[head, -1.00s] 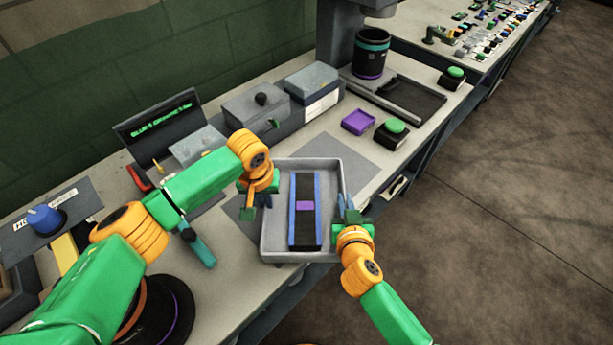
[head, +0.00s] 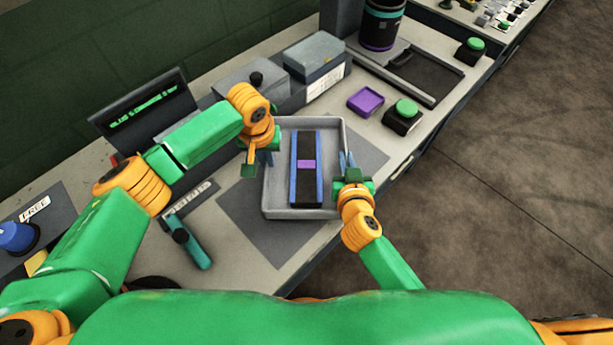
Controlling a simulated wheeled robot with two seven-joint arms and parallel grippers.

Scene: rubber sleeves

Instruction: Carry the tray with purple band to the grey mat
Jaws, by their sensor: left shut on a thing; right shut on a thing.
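The grey tray (head: 334,212) is held level between my two grippers. Inside it lies a long black piece (head: 304,190) with blue long edges and a purple band (head: 306,164) across its middle. My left gripper (head: 263,157) is shut on the tray's left wall, and my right gripper (head: 346,163) is shut on its right wall. I cannot tell whether the tray touches the surface below.
A teal-handled tool (head: 190,243) lies left of the mat. A purple dish (head: 365,101) and a green button box (head: 403,115) stand to the right. Grey boxes (head: 314,57) line the back. The bench's front edge runs close below the tray.

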